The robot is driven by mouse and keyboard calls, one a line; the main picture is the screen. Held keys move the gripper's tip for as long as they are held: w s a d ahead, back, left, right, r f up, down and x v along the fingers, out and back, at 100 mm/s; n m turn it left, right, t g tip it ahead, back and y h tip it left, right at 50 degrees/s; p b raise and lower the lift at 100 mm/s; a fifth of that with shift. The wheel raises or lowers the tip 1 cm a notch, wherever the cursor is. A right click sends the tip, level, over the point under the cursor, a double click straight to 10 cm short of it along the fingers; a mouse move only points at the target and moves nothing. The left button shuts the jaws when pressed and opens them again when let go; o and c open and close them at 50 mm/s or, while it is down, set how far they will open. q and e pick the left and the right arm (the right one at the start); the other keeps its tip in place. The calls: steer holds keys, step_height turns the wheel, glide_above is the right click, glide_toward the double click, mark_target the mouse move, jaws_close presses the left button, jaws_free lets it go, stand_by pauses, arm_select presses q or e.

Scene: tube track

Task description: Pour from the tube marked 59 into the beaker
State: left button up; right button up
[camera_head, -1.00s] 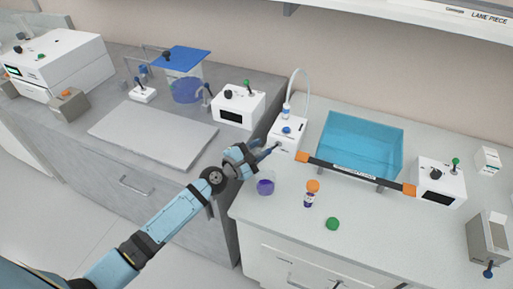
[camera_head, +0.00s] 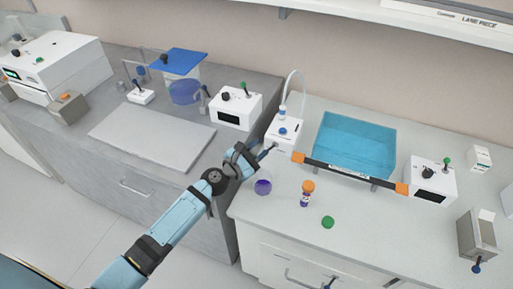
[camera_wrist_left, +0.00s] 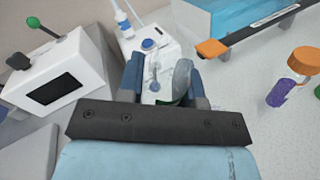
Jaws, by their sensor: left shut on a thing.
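My left gripper (camera_head: 262,153) is shut on a tube, held above the counter just behind the beaker and in front of the white pump unit. In the left wrist view a greyish, see-through tube (camera_wrist_left: 182,78) with a bit of green below it shows between the blue fingers (camera_wrist_left: 163,88). Its marking cannot be read. The small beaker (camera_head: 263,187), purple inside, stands on the counter just below the gripper. My right gripper is not in view.
A green cap (camera_head: 327,222) lies on the counter. The white pump unit (camera_head: 284,137) and a blue water bath (camera_head: 352,148) with a black, orange-ended bar (camera_head: 350,172) stand behind.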

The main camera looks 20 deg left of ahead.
arm_select(q)
steer(key=a+n, duration=0.1)
steer(key=n+p, duration=0.1)
steer(key=n, duration=0.1)
steer(key=shift+w+a+r, duration=0.15)
steer(key=shift+w+a, duration=0.2)
steer(key=shift+w, duration=0.05)
steer(key=shift+w+a+n+p, duration=0.2)
steer(key=shift+a+n+p, duration=0.25)
steer(key=shift+n, duration=0.45)
steer(key=shift+a+f, duration=0.1)
steer(key=shift+f, duration=0.1)
